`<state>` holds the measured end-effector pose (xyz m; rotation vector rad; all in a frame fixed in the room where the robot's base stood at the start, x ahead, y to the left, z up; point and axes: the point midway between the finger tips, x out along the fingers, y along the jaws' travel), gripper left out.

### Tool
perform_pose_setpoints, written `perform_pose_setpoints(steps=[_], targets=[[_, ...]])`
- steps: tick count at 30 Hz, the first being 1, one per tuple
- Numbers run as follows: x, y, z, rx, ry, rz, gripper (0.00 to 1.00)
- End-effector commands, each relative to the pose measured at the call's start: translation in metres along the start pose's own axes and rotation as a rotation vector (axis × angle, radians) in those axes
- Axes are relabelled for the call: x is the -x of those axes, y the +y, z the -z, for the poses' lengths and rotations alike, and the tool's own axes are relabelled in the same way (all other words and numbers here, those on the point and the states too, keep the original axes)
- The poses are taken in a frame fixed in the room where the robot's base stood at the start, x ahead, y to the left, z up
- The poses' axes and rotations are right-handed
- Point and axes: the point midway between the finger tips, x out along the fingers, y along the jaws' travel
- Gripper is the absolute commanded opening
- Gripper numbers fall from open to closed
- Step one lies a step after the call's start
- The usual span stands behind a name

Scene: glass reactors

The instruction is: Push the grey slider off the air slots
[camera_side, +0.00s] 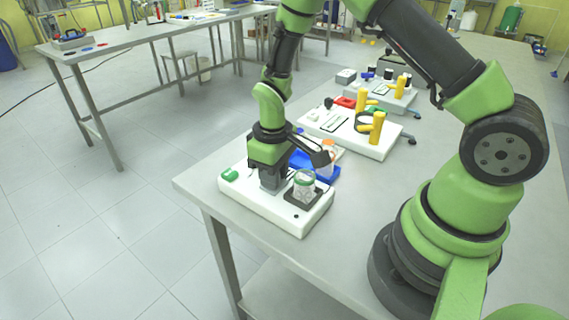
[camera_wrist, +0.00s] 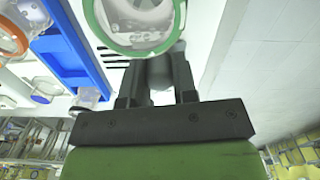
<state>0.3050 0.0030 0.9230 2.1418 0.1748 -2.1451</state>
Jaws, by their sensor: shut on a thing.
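A white base unit (camera_side: 292,220) stands near the table's front corner. It carries a glass vessel with a green rim (camera_side: 304,187) on a dark square pad. In the wrist view the vessel (camera_wrist: 133,25) is at the top, just beyond the fingers. Dark air slots (camera_wrist: 112,57) show as short parallel lines left of the fingers; some slots may be hidden. My gripper (camera_wrist: 158,75) points down at the base beside the vessel, shut on the grey slider (camera_wrist: 160,78), which is mostly hidden between the fingers. My gripper also shows in the side view (camera_side: 272,182).
A green button-like part (camera_side: 229,174) is on the base's left end. A blue tray (camera_side: 325,172) with an orange-topped glass vessel (camera_side: 327,152) stands close behind. Farther back is a white unit with yellow handles (camera_side: 375,128). Bare table lies to the right.

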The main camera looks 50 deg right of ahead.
Motion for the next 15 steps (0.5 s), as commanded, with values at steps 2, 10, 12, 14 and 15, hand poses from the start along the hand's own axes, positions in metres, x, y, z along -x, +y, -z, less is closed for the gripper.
perform_pose_setpoints(steps=[2,10,12,14,15], targets=[[0.0003,-0.01,0.0021,0.004,0.002,0.0,0.0],[0.0004,-0.0131,0.0025,-0.001,0.003,0.0,0.0],[0.0004,-0.013,0.0025,-0.001,0.003,0.0,0.29],[0.0004,-0.013,0.0025,-0.001,0.003,0.0,0.42],[0.0004,-0.013,0.0024,-0.001,0.003,0.0,0.52]])
